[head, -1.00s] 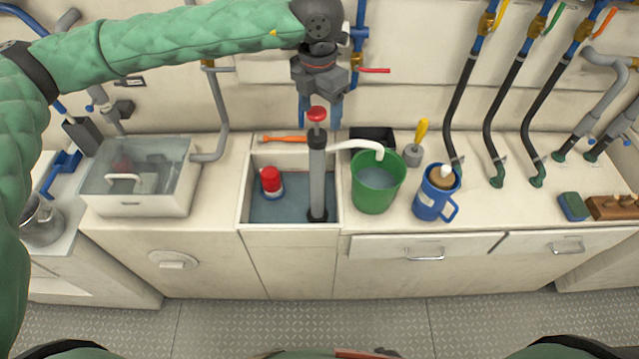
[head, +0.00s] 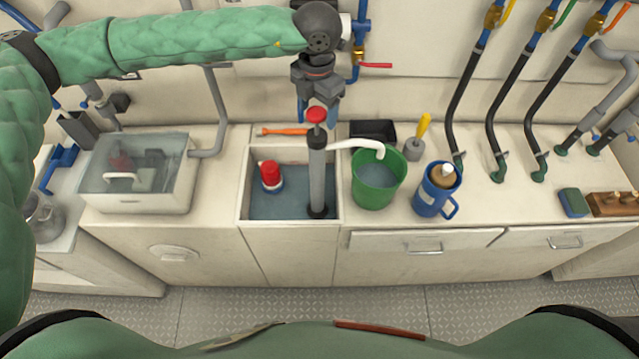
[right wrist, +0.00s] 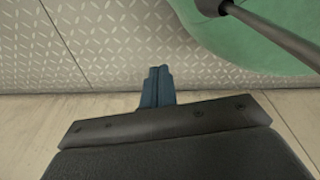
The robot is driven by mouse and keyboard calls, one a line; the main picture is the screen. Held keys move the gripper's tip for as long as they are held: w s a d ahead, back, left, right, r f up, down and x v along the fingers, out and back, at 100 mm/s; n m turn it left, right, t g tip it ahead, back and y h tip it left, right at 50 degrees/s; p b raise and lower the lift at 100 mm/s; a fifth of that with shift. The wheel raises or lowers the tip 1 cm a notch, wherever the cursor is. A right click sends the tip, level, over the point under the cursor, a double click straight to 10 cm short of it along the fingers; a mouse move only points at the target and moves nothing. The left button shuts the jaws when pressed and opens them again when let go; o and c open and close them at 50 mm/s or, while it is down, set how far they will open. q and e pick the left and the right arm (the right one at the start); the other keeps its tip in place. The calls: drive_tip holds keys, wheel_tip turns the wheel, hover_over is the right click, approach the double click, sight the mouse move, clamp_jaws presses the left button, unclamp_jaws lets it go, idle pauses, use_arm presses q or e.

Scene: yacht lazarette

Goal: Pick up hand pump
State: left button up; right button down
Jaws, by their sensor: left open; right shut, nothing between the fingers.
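The hand pump (head: 317,175) stands upright in the sink-like well (head: 242,205), a grey tube with a red knob on top and a dark foot in the water. Its white spout hose (head: 352,144) reaches over the green bucket (head: 377,182). My left gripper (head: 317,115) points down with its blue fingers apart, right behind or around the pump's red knob; whether it touches the knob I cannot tell. My right gripper (right wrist: 157,84) shows only in the right wrist view, its blue fingers together and empty above the floor and a pale surface.
A red-capped float or bottle (head: 270,176) sits in the well left of the pump. A blue mug (head: 433,192) stands right of the bucket. A clear-lidded box (head: 135,175) is at left. Hoses with valves (head: 502,100) rise along the back wall.

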use_arm(q)
wheel_tip(320, 180, down, 3)
drive_tip(key=shift+r+p, duration=0.2)
drive_tip(key=shift+p, duration=0.75)
drive_tip(key=shift+f, duration=0.35)
drive_tip(key=shift+d, duration=0.1)
clamp_jaws()
use_arm(e)
drive_tip(key=s+d, duration=0.1)
drive_tip(key=s, duration=0.5)
drive_tip(key=shift+f+g, duration=0.3)
